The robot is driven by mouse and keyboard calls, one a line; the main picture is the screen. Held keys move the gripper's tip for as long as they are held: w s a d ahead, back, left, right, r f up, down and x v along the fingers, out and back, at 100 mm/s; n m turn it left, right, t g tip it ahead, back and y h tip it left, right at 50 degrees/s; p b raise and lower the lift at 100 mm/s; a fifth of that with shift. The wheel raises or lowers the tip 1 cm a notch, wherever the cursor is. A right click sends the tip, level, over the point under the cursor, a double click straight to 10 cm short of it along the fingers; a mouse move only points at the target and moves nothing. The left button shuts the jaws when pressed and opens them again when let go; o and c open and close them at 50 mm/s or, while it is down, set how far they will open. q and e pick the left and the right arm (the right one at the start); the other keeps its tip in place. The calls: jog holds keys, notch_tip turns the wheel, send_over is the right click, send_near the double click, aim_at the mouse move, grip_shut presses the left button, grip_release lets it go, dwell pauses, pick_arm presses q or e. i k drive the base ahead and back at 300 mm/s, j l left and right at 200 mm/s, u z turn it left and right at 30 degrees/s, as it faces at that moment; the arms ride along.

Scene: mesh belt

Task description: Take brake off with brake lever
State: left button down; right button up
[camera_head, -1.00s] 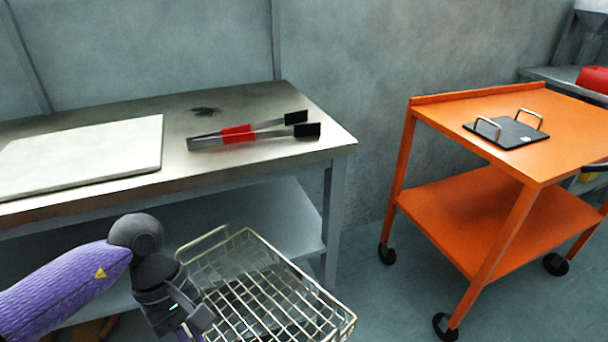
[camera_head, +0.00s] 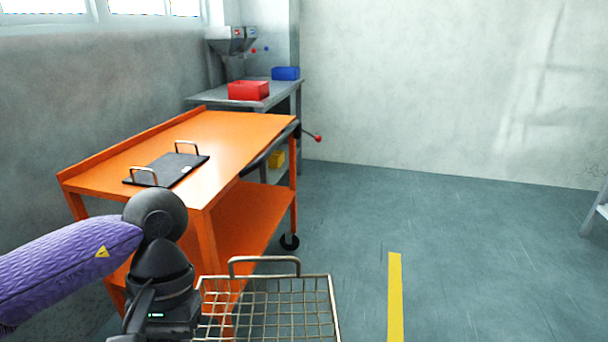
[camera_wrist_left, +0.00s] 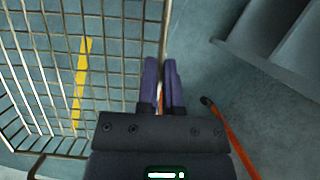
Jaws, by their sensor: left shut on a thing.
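A thin dark lever with a red ball knob (camera_head: 318,138) sticks out to the right beyond the orange cart, in front of the grey table. It may be the brake lever; I cannot tell what it is fixed to. My left gripper (camera_wrist_left: 163,82) is shut on the rim of a wire mesh basket (camera_wrist_left: 78,18). The basket also shows in the head view (camera_head: 268,276), low in front of me, and looks empty. The left fingertips are hidden in the head view. My right gripper is out of view.
An orange cart (camera_head: 235,128) stands close at left, carrying a black board (camera_head: 165,170) with two handles. Behind it, a grey table (camera_head: 283,91) holds a red bin (camera_head: 248,90) and a blue bin (camera_head: 286,73). Floor with a yellow stripe (camera_head: 395,295) is clear at right.

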aim_at(318, 139)
jog(key=i+l+z, duration=0.35)
jog(key=i, duration=0.5)
jog(key=i+z, duration=0.35)
jog(key=i, duration=0.55)
jog(key=i+u, duration=0.2)
jog(key=i, duration=0.25)
jog(key=i+l+u, duration=0.2)
jog(key=i, duration=0.25)
jog(key=i+l+u, duration=0.15)
jog(key=i, duration=0.3)
jog(key=i+l+u, duration=0.2)
jog(key=i, duration=0.25)
